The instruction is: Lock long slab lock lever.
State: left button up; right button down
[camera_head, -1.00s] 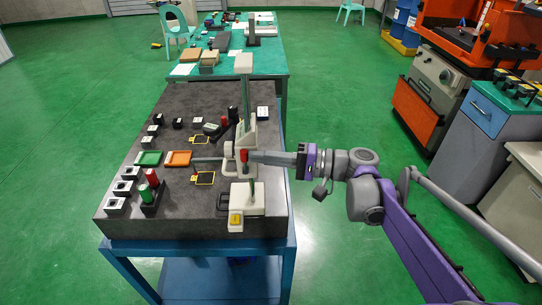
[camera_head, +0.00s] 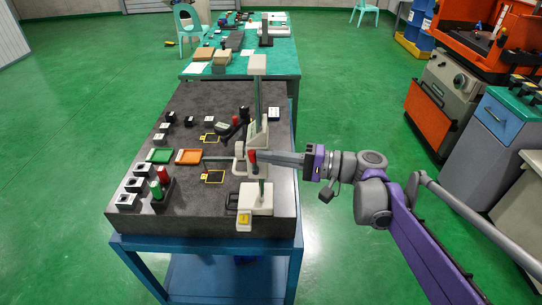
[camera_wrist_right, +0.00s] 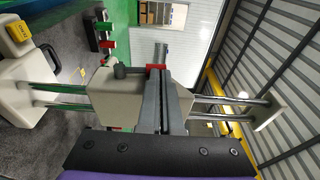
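A measuring stand with a pale carriage (camera_head: 240,167) on upright metal columns stands on the dark stone slab (camera_head: 200,228). A small red lever (camera_head: 252,157) sits on the carriage's right side; its red end (camera_wrist_right: 155,67) also shows in the right wrist view. My right gripper (camera_head: 262,158) reaches in from the right with its fingertips at the red lever. In the right wrist view its fingers (camera_wrist_right: 158,78) lie close together, right at the red piece. The fingers hide part of the lever, and I cannot tell whether they grip or only touch it. My left gripper is not in view.
Red and green cylinders (camera_head: 159,182) and several black-and-white blocks stand on the slab. A yellow-labelled block (camera_head: 244,219) is at the front. Green floor is open left of the blue-framed table.

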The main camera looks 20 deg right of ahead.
aim_at(253, 153)
jog(key=shift+w+a+r+p, duration=0.2)
jog(key=shift+a+r+p, duration=0.25)
jog(key=shift+a, duration=0.35)
jog(key=shift+x, duration=0.8)
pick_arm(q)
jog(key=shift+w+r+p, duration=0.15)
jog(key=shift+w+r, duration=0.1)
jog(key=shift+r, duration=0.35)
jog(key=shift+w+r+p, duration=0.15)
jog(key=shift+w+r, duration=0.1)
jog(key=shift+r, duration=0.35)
pick_arm(e)
jog(key=shift+w+a+f, duration=0.15)
jog(key=shift+a+f, duration=0.05)
jog(key=shift+a, duration=0.65)
jog(key=shift+w+a+f, duration=0.2)
jog(key=shift+a+f, duration=0.05)
jog(key=shift+a, duration=0.6)
